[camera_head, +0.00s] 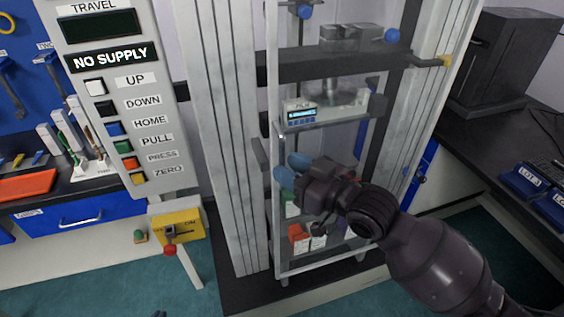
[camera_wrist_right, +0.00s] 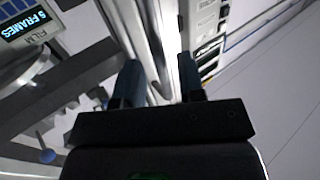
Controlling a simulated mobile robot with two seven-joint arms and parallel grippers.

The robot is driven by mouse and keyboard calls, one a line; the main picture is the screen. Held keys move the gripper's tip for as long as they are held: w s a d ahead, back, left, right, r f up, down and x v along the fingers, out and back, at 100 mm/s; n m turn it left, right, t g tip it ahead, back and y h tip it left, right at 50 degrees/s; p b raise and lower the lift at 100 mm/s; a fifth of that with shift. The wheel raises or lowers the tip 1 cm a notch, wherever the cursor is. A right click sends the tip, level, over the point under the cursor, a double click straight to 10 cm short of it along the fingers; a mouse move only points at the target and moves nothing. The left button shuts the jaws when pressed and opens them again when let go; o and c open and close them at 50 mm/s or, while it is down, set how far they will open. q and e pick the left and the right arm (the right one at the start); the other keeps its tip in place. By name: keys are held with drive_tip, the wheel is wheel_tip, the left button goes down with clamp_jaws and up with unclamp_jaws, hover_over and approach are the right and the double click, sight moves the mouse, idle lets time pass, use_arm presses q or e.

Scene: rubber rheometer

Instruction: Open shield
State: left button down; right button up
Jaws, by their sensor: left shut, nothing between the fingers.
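The shield (camera_head: 273,80) is a clear panel in a thin pale metal frame, standing across the front of the tall machine; it looks closed. My right gripper (camera_head: 292,167) is in front of the shield, near its left upright, with two blue fingertips apart. In the right wrist view the gripper (camera_wrist_right: 158,85) shows a gap between its fingers, and a bright metal upright lies beyond that gap; I cannot tell whether they touch.
A control panel (camera_head: 118,100) reading NO SUPPLY stands at the left. Below it is a yellow switch box (camera_head: 178,226) with a red-knobbed lever. A small display unit (camera_head: 301,112) is behind the shield. A dark bench (camera_head: 500,150) is at the right.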

drive_tip(key=shift+x, duration=1.15)
drive_tip(key=shift+c, duration=0.4)
clamp_jaws()
